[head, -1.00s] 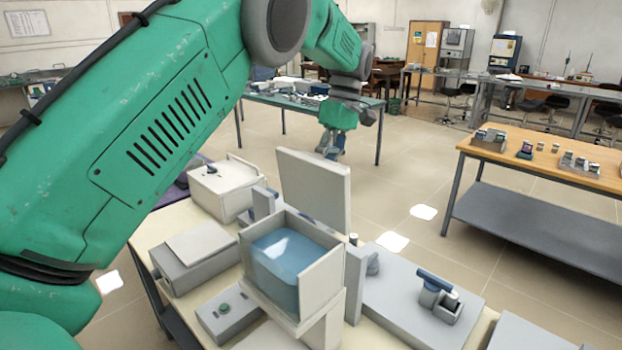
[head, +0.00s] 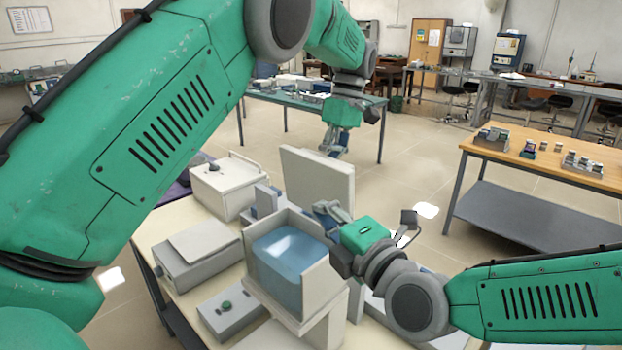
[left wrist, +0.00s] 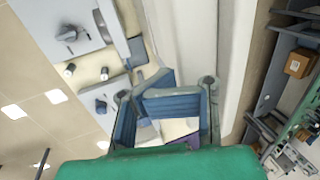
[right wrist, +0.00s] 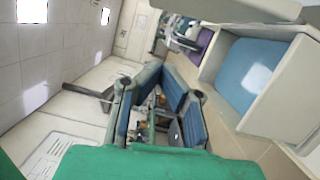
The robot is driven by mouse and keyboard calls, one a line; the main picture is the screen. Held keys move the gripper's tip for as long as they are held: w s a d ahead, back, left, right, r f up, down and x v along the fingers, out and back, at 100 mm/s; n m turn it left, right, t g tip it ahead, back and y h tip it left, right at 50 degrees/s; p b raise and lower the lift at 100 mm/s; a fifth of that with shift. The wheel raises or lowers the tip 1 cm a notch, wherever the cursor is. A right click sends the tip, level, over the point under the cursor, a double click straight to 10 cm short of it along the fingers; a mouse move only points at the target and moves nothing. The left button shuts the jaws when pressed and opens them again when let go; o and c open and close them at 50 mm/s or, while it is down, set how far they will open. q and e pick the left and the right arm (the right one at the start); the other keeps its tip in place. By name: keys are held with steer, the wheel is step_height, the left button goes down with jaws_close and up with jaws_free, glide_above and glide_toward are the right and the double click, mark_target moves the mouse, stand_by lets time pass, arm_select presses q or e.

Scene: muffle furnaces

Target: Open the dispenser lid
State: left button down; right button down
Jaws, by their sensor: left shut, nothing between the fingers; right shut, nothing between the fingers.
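The dispenser (head: 334,278) is a white open-topped box with blue contents on the table. Its white lid panel (head: 310,175) stands upright at the box's back edge. The blue contents also show at the right of the right wrist view (right wrist: 248,75). My left gripper (head: 333,152) is shut and empty, beyond the lid's top edge in the head view; its fingers also show in the left wrist view (left wrist: 158,88). My right gripper (head: 326,210) is shut and empty, beside the box's upper right and close in front of the lid. I cannot tell whether it touches the lid.
A white box with a dark knob (head: 225,184) and a grey box (head: 190,258) stand left of the dispenser. A grey unit with a green button (head: 228,310) is in front. My right forearm covers the table's right part. A wooden table (head: 570,185) stands farther right.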

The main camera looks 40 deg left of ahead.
mark_target(321, 184)
arm_select(q)
steer(key=shift+a, duration=0.15)
steer(key=shift+w, duration=0.1)
steer(key=shift+d, duration=0.25)
arm_select(e)
steer(key=w+a, duration=0.7)
steer(key=a, duration=0.1)
steer(key=shift+a+r, duration=0.2)
steer(key=shift+r, duration=0.05)
arm_select(q)
steer(key=shift+a, duration=0.15)
arm_select(e)
steer(key=shift+a, duration=0.1)
